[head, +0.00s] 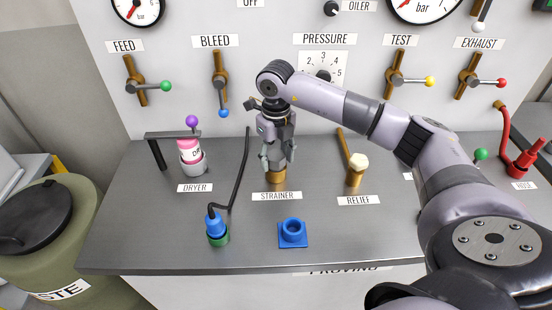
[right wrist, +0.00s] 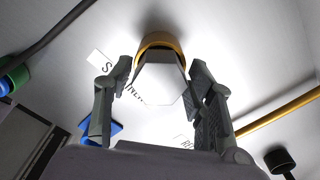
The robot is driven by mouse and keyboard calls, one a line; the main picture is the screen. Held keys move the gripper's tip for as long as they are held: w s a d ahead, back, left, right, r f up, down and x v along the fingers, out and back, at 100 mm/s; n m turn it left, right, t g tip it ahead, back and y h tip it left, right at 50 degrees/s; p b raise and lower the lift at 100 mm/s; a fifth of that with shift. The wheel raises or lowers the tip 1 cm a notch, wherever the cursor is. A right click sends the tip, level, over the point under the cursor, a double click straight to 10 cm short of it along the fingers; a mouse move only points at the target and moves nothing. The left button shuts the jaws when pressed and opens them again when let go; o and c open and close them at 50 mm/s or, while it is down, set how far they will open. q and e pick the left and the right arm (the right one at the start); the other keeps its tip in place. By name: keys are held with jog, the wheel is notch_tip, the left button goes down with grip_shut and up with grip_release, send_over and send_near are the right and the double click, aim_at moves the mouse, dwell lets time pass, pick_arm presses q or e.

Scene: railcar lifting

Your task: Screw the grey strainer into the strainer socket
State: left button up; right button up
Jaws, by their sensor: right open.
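The strainer socket is a brass ring (head: 277,178) behind the STRAINER label, and it also shows in the right wrist view (right wrist: 161,42). The grey strainer (right wrist: 158,82) shows a hexagonal grey end in front of the brass ring, apparently sitting in it; how deep it is seated I cannot tell. My right gripper (head: 277,162) points down over the socket. It is open, with one finger on each side of the strainer and a visible gap at the left finger. In the head view the gripper mostly hides the strainer. My left gripper is not in view.
A blue square holder (head: 293,233) stands in front on the grey bench (head: 140,230). A blue-and-green hose fitting (head: 217,230) stands front left, the pink dryer (head: 191,155) behind it. The relief fitting (head: 356,170) stands to the right. Valve levers and gauges line the back panel.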

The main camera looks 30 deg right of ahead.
jog(key=n+b, duration=0.1)
jog(key=n, duration=0.4)
jog(key=shift+f+b, duration=0.1)
jog(key=shift+b, duration=0.2)
jog(key=n+b, duration=0.1)
jog(key=n, duration=0.4)
jog(key=shift+n, duration=0.3)
jog(key=n+b, duration=0.2)
jog(key=n, duration=0.7)
jog(key=shift+n+b, duration=0.3)
jog(key=shift+b, duration=0.05)
